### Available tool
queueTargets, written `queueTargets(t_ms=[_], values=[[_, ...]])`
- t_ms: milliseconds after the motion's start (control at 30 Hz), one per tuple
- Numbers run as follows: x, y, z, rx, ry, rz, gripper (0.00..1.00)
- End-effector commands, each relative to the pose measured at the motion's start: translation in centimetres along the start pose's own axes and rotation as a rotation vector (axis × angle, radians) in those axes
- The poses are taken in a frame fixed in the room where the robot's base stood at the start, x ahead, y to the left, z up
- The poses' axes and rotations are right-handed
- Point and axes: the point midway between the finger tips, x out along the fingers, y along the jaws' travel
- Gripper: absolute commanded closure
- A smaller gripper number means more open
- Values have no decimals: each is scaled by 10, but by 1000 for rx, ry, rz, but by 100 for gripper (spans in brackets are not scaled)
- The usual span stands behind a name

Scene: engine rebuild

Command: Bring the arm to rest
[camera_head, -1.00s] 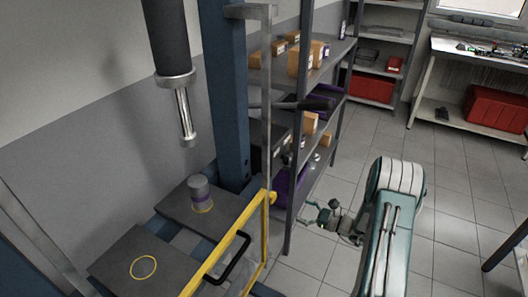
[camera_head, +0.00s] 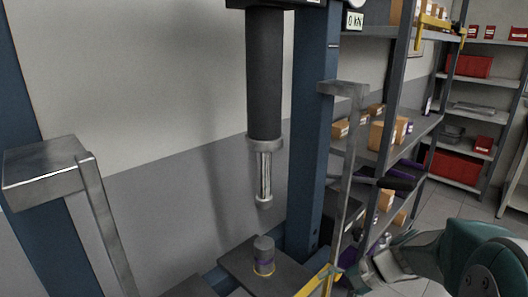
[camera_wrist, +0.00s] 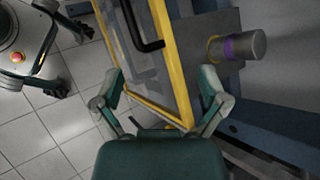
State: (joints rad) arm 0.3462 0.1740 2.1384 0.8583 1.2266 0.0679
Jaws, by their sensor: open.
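My gripper (camera_wrist: 160,100) is open and empty in the wrist view, its two fingers spread in front of the yellow-framed guard door (camera_wrist: 176,60) of a press. No object is between the fingers. In the head view my teal arm (camera_head: 470,255) is folded at the lower right, and the gripper's fingertips are not clear there. A grey cylinder with a purple band (camera_head: 263,255) stands upright on a dark press plate (camera_head: 238,264), below the press ram (camera_head: 264,180) and apart from it. The cylinder also shows in the wrist view (camera_wrist: 245,46).
A blue press column (camera_head: 313,150) and a grey guard post (camera_head: 345,170) stand left of my arm. A shelf rack (camera_head: 415,130) with boxes is behind. Red bins (camera_head: 455,165) sit on far shelves.

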Motion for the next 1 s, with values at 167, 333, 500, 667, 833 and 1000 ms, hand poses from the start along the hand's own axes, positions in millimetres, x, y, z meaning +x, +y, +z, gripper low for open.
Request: queueTargets(t_ms=[167, 333, 500, 667, 833, 1000], values=[[-11, 11, 45, -212, 122, 149, 7], [-24, 26, 78, -410, 247, 278, 7], [-40, 42, 104, -610, 383, 392, 7], [-57, 55, 124, -799, 521, 484, 7], [-72, 66, 138, -959, 649, 555, 7], [-79, 70, 143, -1026, 706, 586, 7]])
